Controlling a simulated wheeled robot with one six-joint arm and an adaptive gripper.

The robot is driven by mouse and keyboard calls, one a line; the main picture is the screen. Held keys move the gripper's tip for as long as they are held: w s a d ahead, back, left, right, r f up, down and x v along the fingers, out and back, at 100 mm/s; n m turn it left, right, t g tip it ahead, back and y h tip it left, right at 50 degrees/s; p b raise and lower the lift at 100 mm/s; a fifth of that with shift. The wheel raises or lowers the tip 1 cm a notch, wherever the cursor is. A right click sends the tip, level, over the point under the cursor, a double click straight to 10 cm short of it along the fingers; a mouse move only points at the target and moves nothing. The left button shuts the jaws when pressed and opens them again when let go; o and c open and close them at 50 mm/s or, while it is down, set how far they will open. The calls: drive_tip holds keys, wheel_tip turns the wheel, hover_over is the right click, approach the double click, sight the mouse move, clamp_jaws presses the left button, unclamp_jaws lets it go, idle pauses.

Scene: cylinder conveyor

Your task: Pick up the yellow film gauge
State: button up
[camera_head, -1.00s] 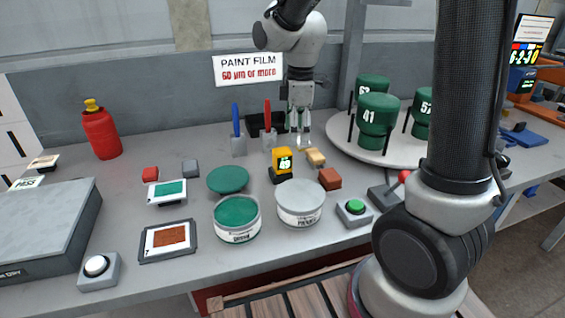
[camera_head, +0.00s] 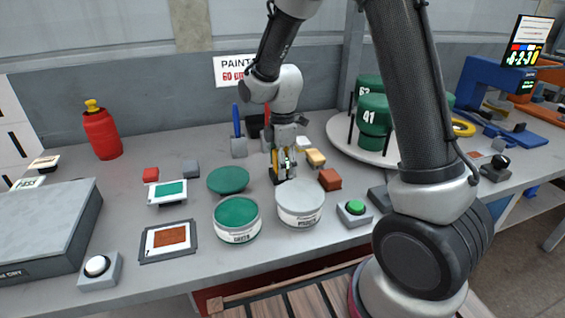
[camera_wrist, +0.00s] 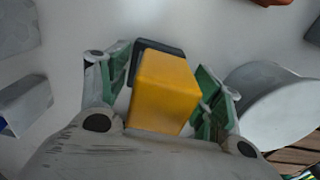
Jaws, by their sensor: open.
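The yellow film gauge (camera_wrist: 163,90) stands on its dark base between the fingers of my gripper (camera_wrist: 163,97) in the wrist view. The green-padded fingers sit on both sides of it, with a gap showing on the left; the right pad is very close. My gripper is open. In the head view my gripper (camera_head: 284,172) is lowered over the gauge (camera_head: 277,170), which is mostly hidden behind the fingers. Whether the right pad touches the gauge I cannot tell.
A grey-lidded can (camera_head: 300,203) stands close in front of the gauge, and an open green paint can (camera_head: 236,219) beside it. A red-brown block (camera_head: 330,179) and a tan block (camera_head: 315,158) lie to the right. A green lid (camera_head: 228,179) lies left.

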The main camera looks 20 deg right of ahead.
drive_tip(key=c, duration=1.2)
wheel_tip(320, 180, up, 9)
drive_tip(key=shift+r, duration=0.15)
drive_tip(key=shift+c, duration=0.3)
drive_tip(key=shift+r, duration=0.3)
wheel_tip(320, 180, down, 10)
drive_tip(key=shift+r, duration=0.2)
